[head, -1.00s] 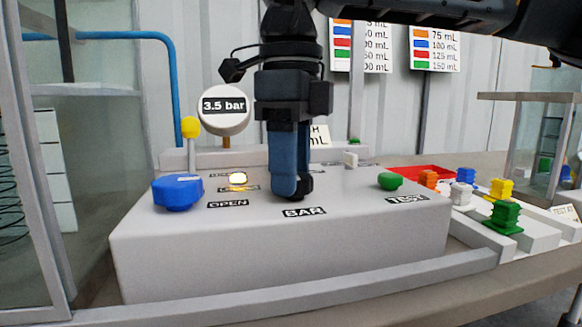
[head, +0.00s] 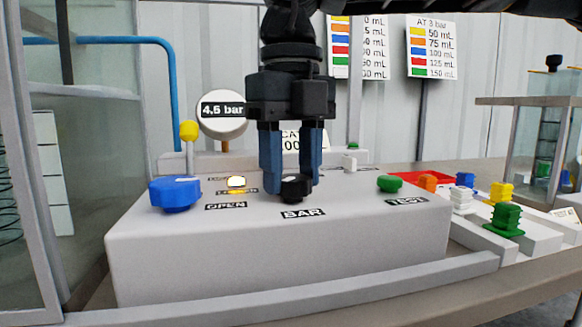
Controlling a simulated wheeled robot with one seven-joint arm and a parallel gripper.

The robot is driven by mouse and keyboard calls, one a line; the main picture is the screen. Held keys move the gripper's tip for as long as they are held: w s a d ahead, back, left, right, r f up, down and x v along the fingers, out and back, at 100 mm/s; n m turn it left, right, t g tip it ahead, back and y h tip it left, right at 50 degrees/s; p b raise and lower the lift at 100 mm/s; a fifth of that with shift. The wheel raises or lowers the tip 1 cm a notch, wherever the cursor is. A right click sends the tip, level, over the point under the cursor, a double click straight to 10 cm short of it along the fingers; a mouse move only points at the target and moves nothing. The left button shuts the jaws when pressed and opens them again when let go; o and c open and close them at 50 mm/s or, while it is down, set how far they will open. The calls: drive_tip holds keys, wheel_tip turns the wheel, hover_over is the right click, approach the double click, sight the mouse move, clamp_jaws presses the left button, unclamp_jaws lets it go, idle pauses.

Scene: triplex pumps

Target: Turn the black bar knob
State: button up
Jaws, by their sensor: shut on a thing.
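The black bar knob (head: 295,188) stands on top of the grey console (head: 270,250), just behind the label BAR (head: 303,213). My gripper (head: 291,178) points straight down over it, one blue finger on each side, shut on the knob. The round gauge (head: 222,110) behind the console reads 4.5 bar.
A blue knob (head: 175,193) and a lit yellow lamp (head: 236,182) are to the left, near a yellow-topped lever (head: 189,131). A green button (head: 390,183) is by the label TEST. Several coloured pieces, one a green one (head: 505,220), stand at the right.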

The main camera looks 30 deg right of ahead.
sight(291, 176)
idle(0.4)
drive_tip(key=o, duration=1.1)
drive_tip(key=shift+c, duration=0.2)
drive_tip(key=shift+r, duration=0.15)
wheel_tip(291, 176, up, 8)
drive_tip(key=p, duration=0.5)
drive_tip(key=shift+f+p, duration=0.2)
drive_tip(key=shift+p, duration=0.2)
